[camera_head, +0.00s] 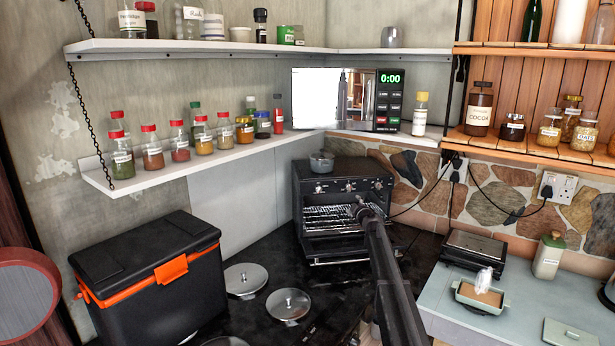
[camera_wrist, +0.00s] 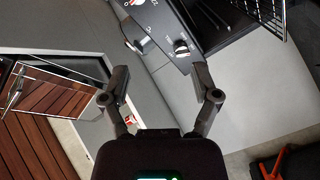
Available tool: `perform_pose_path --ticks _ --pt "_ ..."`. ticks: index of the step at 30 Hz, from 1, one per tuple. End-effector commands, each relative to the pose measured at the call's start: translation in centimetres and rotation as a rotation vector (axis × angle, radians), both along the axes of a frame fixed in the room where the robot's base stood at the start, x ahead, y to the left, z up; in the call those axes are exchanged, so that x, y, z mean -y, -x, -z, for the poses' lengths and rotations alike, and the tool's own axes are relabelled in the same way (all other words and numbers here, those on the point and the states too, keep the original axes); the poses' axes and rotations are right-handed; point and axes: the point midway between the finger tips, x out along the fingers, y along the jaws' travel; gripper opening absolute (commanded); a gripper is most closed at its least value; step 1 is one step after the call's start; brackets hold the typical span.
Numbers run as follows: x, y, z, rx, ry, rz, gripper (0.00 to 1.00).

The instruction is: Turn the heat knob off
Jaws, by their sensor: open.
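A black toaster oven (camera_head: 302,225) stands in the corner on the dark counter. Its upper front panel carries a row of knobs, among them a left knob (camera_head: 320,189), a middle knob (camera_head: 349,187) and a right knob (camera_head: 378,185). Which one is the heat knob is too small to read. My arm reaches in from the lower right, and my gripper (camera_head: 364,208) is in front of the panel. In the wrist view the dark knob panel (camera_wrist: 168,28) appears tilted. A knob (camera_wrist: 182,48) lies just beyond the fingertips of my gripper (camera_wrist: 160,80), which is open, empty and apart from it.
A small metal pot (camera_head: 321,162) sits on the oven. A microwave (camera_head: 345,100) stands on the shelf above. A black and orange cooler (camera_head: 150,285) and metal lids (camera_head: 289,304) are left of the arm. A sandwich press (camera_head: 484,250) is right.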

Motion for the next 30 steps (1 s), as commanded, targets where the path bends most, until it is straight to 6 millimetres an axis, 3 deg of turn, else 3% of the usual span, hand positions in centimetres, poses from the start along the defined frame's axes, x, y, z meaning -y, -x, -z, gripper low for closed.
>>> perform_pose_path --ticks 8,14,20,30 --pt "-1.7 2.9 0.9 -0.055 -0.048 -0.060 0.79" --pt "-3.4 6.2 2.0 -0.131 -0.102 -0.116 0.79" --pt "-5.6 12.1 4.2 -0.288 -0.185 -0.184 0.79" --pt "-8.1 24.6 9.6 -0.691 -0.334 -0.178 0.79"
